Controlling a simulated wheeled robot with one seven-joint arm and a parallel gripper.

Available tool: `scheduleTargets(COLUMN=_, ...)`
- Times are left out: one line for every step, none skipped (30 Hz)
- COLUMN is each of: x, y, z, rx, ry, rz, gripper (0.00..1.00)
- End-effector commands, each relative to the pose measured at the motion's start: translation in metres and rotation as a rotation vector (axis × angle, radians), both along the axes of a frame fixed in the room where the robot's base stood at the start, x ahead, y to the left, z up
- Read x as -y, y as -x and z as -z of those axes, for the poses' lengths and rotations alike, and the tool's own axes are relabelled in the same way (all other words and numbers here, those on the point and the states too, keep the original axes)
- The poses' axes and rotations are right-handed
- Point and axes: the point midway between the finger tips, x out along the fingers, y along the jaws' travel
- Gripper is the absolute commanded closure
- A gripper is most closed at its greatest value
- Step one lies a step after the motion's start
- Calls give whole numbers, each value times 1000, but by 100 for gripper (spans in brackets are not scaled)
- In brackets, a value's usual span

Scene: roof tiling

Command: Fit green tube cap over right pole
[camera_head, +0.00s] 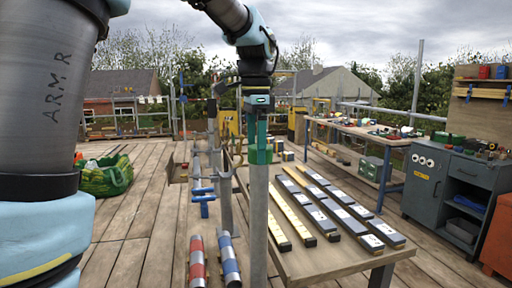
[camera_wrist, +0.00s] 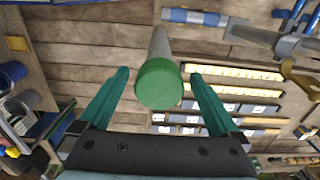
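The green tube cap (camera_head: 260,155) sits on the top end of the right pole (camera_head: 258,215), a grey upright tube in the head view. In the wrist view the round green cap (camera_wrist: 158,84) covers the near end of the grey pole (camera_wrist: 160,45). My gripper (camera_head: 257,132) is just above the cap, pointing down. Its two teal fingers are spread apart, with a visible gap on each side of the cap in the wrist view. How far down the pole's end sits inside the cap is hidden.
A wooden table (camera_head: 325,262) with several rows of yellow and grey bars stands right of the pole. Another grey pole (camera_head: 225,185) stands close on the left. Red and blue banded tubes (camera_head: 197,262) lie left of the pole. A green bag (camera_head: 105,177) stands far left.

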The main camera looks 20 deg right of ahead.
Motion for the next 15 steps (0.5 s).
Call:
scheduleTargets(x=0, y=0, z=0, rx=0, ry=0, rz=0, gripper=0)
scheduleTargets(x=0, y=0, z=0, rx=0, ry=0, rz=0, gripper=0)
scheduleTargets(x=0, y=0, z=0, rx=0, ry=0, rz=0, gripper=0)
scheduleTargets(x=0, y=0, z=0, rx=0, ry=0, rz=0, gripper=0)
scheduleTargets(x=0, y=0, z=0, rx=0, ry=0, rz=0, gripper=0)
scheduleTargets(x=0, y=0, z=0, rx=0, ry=0, rz=0, gripper=0)
scheduleTargets(x=0, y=0, z=-1, rx=0, ry=0, rz=0, gripper=0)
scheduleTargets(x=0, y=0, z=-2, rx=1, ry=0, rz=0, gripper=0)
scheduleTargets(x=0, y=0, z=-4, rx=1, ry=1, rz=0, gripper=0)
scheduleTargets(x=0, y=0, z=-6, rx=2, ry=1, rz=0, gripper=0)
scheduleTargets(x=0, y=-1, z=-9, rx=2, ry=2, rz=0, gripper=0)
scheduleTargets(x=1, y=-1, z=-15, rx=3, ry=2, rz=0, gripper=0)
scheduleTargets(x=1, y=-1, z=-20, rx=4, ry=3, rz=0, gripper=0)
scheduleTargets(x=0, y=-1, z=-25, rx=3, ry=2, rz=0, gripper=0)
scheduleTargets(x=1, y=-1, z=-33, rx=4, ry=3, rz=0, gripper=0)
